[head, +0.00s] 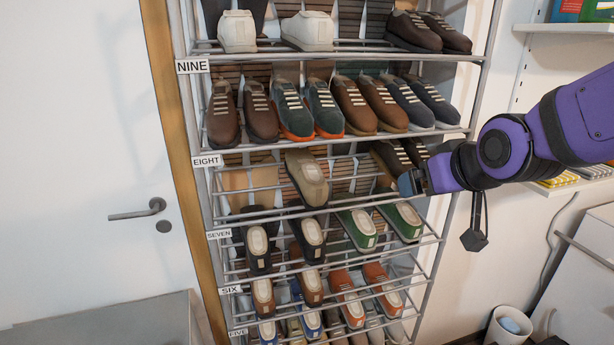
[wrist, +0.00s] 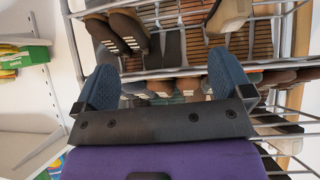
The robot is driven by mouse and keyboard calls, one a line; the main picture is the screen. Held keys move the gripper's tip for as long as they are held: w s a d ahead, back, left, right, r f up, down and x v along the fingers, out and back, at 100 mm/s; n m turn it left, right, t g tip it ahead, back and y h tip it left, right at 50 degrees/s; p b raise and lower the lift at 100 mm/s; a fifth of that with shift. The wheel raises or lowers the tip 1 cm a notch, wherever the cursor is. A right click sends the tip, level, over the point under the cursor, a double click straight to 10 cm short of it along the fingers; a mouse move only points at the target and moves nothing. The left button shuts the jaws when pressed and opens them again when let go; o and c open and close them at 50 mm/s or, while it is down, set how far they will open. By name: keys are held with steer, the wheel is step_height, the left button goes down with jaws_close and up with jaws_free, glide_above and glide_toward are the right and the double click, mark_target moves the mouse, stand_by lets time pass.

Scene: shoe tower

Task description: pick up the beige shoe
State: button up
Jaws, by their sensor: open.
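A single beige shoe (head: 307,178) with a brownish upper rests tilted on the bars of the rack tier between the labels EIGHT and SEVEN. It also shows at the top edge of the wrist view (wrist: 228,14), partly cut off. My gripper (head: 409,183) is at the right side of the rack, to the right of the beige shoe and apart from it. In the wrist view my gripper (wrist: 166,80) has its two blue fingers wide apart, with nothing between them. A dark brown pair (head: 391,157) stands on the same tier, partly behind my gripper; it shows in the wrist view (wrist: 118,32).
The metal shoe rack (head: 208,200) holds several tiers of shoes. Green-and-white shoes (head: 357,229) sit just below. Off-white shoes (head: 237,31) stand on the top tier. A door (head: 80,160) is at left; a wall shelf (head: 575,27) is at right.

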steer(key=w+a+f+n+t+y, duration=0.1)
steer(key=w+a+f+t+y, duration=0.15)
steer(key=w+a+f, duration=0.45)
steer(key=t+y, duration=0.2)
steer(key=t, duration=0.2)
glide_toward(322, 197)
steer(key=x, duration=0.7)
steer(key=shift+a+f, duration=0.2)
steer(key=shift+f, duration=0.05)
steer(key=shift+r+x, duration=0.15)
steer(key=shift+x, duration=1.3)
steer(key=shift+r+x, duration=0.15)
steer(key=shift+x, duration=1.35)
steer(key=shift+d, duration=0.15)
steer(key=c, duration=1.2)
steer(key=shift+r, duration=0.15)
